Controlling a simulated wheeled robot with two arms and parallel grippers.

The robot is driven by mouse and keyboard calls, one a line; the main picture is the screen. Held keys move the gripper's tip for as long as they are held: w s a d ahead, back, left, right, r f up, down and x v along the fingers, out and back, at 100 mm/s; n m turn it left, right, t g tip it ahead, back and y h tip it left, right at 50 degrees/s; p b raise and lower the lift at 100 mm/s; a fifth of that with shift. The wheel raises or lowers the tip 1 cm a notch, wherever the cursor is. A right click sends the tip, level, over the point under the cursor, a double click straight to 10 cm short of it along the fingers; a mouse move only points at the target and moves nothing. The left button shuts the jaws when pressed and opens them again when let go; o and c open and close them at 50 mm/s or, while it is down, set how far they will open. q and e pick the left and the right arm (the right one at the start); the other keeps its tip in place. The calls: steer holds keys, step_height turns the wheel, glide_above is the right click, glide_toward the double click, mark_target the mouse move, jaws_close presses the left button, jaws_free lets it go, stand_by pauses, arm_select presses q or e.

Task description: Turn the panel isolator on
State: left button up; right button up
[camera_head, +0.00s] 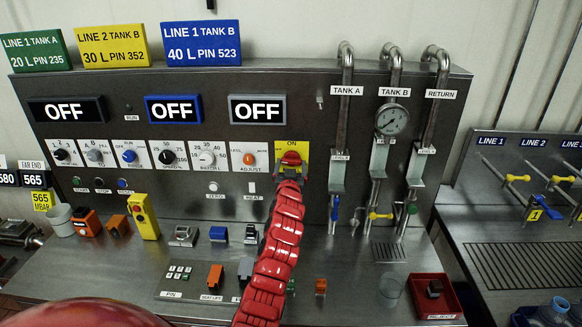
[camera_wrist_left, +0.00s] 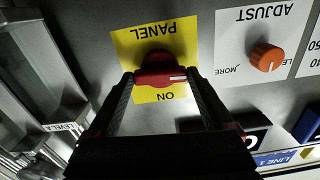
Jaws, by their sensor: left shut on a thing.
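The panel isolator (camera_head: 291,158) is a red rotary handle on a yellow plate marked ON at the top, on the grey panel right of the orange ADJUST knob (camera_head: 249,158). My left gripper (camera_head: 289,174) is at it. In the left wrist view, which is upside down, the isolator's red handle (camera_wrist_left: 160,77) lies crosswise between the fingers of the left gripper, which is shut on it. Its white mark points to the picture's right, not at the word ON below it. My right gripper is not in view.
Three displays (camera_head: 65,110) read OFF. Several knobs and buttons sit left of the isolator. Pipes with a gauge (camera_head: 391,119) stand to its right. The bench holds a yellow control box (camera_head: 144,216), small switches and a red tray (camera_head: 434,297).

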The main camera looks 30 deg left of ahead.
arm_select(q)
steer(key=m, duration=0.7)
steer(key=shift+r+m, duration=0.1)
steer(key=shift+m, duration=0.3)
steer(key=m+p, duration=0.1)
steer(key=m, duration=0.1)
steer(key=shift+m, duration=0.4)
steer(key=m+p, duration=0.1)
steer(key=m, duration=0.1)
steer(key=shift+m, duration=0.3)
steer(key=shift+m+p, duration=0.8)
steer(key=shift+m, duration=1.1)
steer(key=o, duration=1.1)
steer(key=shift+o, duration=0.2)
